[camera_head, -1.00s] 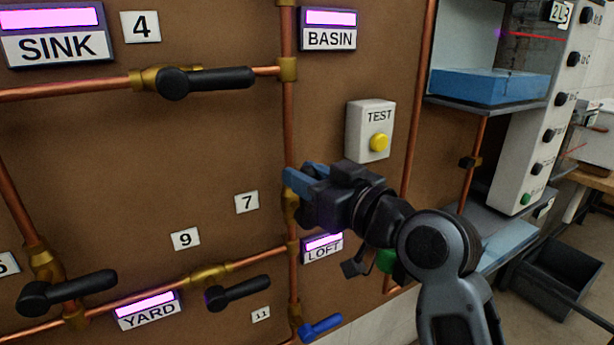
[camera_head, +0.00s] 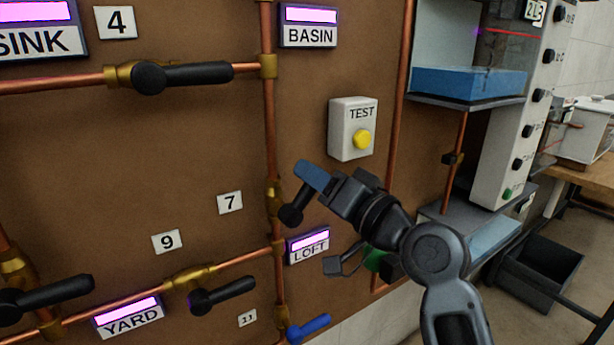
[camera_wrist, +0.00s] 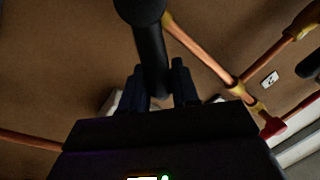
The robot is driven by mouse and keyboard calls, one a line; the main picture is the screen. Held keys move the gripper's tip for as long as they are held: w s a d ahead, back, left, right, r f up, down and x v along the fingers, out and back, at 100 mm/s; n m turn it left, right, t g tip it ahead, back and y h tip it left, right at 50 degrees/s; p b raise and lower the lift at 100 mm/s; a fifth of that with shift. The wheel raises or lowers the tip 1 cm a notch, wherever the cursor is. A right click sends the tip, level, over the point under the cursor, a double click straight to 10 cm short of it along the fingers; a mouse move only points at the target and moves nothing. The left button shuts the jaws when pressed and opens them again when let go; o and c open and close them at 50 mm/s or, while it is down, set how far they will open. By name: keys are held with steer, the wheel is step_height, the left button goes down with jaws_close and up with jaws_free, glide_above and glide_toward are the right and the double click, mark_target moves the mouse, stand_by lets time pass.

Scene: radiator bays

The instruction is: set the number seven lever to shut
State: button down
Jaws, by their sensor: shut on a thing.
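The number seven lever (camera_head: 291,214) is black, on a brass valve on the vertical copper pipe, right of the "7" plate (camera_head: 230,203). Its handle slants up and right from the round hub, at an angle to the pipe. My gripper (camera_head: 315,186) is shut on this handle, its blue finger above. In the wrist view the black handle (camera_wrist: 150,55) runs from the hub at the top down between the two fingers (camera_wrist: 158,88). The handle's far end is hidden in the gripper.
The TEST box (camera_head: 352,128) with a yellow button is just above my gripper. The LOFT sign (camera_head: 308,246) is below it. The number nine lever (camera_head: 222,296) and a blue lever (camera_head: 309,328) are lower. A second vertical pipe (camera_head: 396,110) runs at the right.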

step_height(320, 180, down, 6)
steer(key=w+d+m+t+h+p, duration=0.1)
steer(key=d+m+t+h, duration=0.1)
steer(key=m, duration=1)
steer(key=shift+w+d+t+p, duration=0.15)
steer(key=shift+w+t+p, duration=0.1)
steer(key=shift+t+p, duration=0.05)
steer(key=c, duration=1)
jaws_free()
steer(key=shift+r, duration=0.1)
steer(key=shift+b+v, duration=0.6)
steer(key=shift+v, duration=3.35)
